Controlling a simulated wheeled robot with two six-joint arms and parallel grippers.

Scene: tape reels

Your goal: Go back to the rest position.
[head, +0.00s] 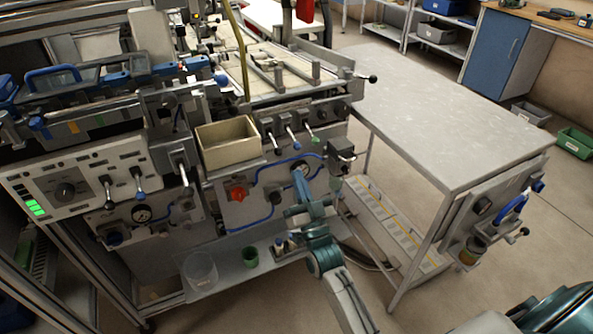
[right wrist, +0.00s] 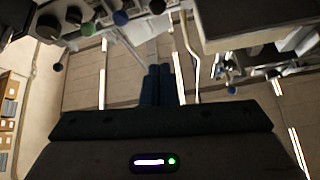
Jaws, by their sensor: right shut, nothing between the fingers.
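My right gripper (head: 304,182) is in front of the lower control panel of the machine, below the small levers. Its two blue fingers lie together with nothing between them, as the right wrist view (right wrist: 159,72) also shows. The forearm runs from the bottom of the head view up to it. The machine's panel (head: 232,212) has a red knob (head: 237,193), a round gauge and blue tubing close to the fingers. I cannot tell whether the fingers touch the panel. My left gripper is not in view.
An open tan bin (head: 228,143) hangs on the machine's front. A lower shelf (head: 222,265) holds a clear cup (head: 200,270) and a green cup (head: 250,257). A bare grey table (head: 440,115) stands to the right. Open floor (head: 545,220) lies beyond it.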

